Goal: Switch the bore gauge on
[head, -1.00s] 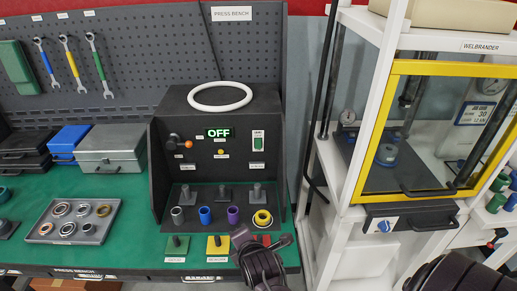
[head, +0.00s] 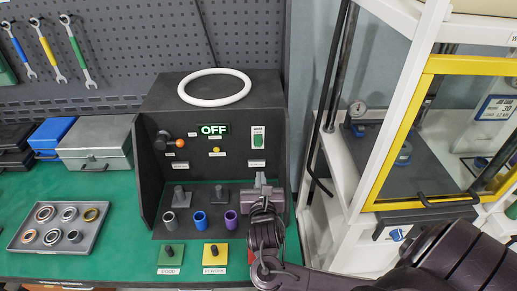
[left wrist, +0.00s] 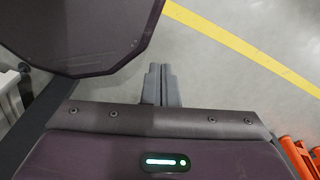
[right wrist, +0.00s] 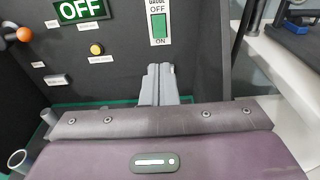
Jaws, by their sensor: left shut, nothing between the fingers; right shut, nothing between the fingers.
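The bore gauge station is a dark open-fronted box (head: 150,190) on the green bench. Its display (head: 214,129) reads OFF in green, also in the right wrist view (right wrist: 82,10). The gauge switch (head: 258,137) is a white plate with a green rocker, marked OFF above and ON below in the right wrist view (right wrist: 159,25). My right gripper (head: 262,181) is shut and empty, in front of the box's right part, below the switch; its fingertips (right wrist: 160,70) point toward the panel and look apart from the switch. My left gripper (left wrist: 158,68) is shut and empty above the floor.
An orange-knobbed lever (head: 180,143) and yellow button (head: 216,150) are on the panel. Grey, blue and purple cylinders (head: 200,220) stand inside the box. A white ring (head: 214,87) lies on top. A yellow-framed cabinet (head: 400,130) stands close on the right.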

